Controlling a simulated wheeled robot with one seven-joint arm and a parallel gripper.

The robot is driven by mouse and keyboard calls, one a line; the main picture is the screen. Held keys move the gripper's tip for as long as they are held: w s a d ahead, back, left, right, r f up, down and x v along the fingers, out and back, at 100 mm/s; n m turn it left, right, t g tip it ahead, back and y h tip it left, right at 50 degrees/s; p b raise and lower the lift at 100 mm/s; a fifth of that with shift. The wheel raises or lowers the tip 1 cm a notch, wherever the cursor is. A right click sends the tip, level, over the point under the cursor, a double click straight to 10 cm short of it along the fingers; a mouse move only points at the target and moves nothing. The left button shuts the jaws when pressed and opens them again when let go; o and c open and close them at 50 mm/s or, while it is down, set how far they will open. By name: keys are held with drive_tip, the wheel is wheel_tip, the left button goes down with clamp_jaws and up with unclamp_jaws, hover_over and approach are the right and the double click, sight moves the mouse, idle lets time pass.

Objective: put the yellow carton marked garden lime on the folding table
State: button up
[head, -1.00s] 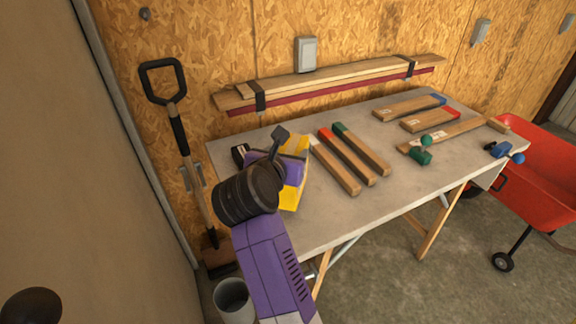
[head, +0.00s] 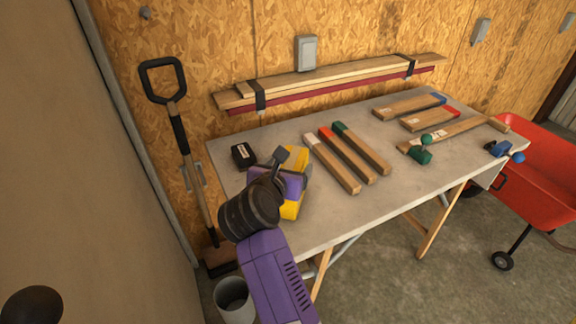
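The yellow carton (head: 291,209) is at the left end of the folding table (head: 325,215), partly hidden behind my gripper. I cannot read its marking. My gripper (head: 292,167) has a dark finger on each side of the carton and appears shut on it. The carton is over the table top, low down. I cannot tell whether its underside touches the surface.
A small black box (head: 243,155) lies left of the carton. Several wooden bars with coloured ends, including a red-ended one (head: 347,155), lie to the right. A green clamp (head: 420,155) and a blue clamp (head: 500,149) are farther right. The table's front middle is bare.

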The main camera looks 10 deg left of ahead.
drive_tip(key=shift+r, duration=0.1)
drive_tip(key=shift+s+r, duration=0.15)
drive_tip(key=shift+s, duration=0.05)
drive_tip(key=v, duration=1.1)
drive_tip(key=shift+s+b, duration=0.25)
drive_tip(key=shift+b, duration=0.05)
drive_tip(key=shift+r, duration=0.1)
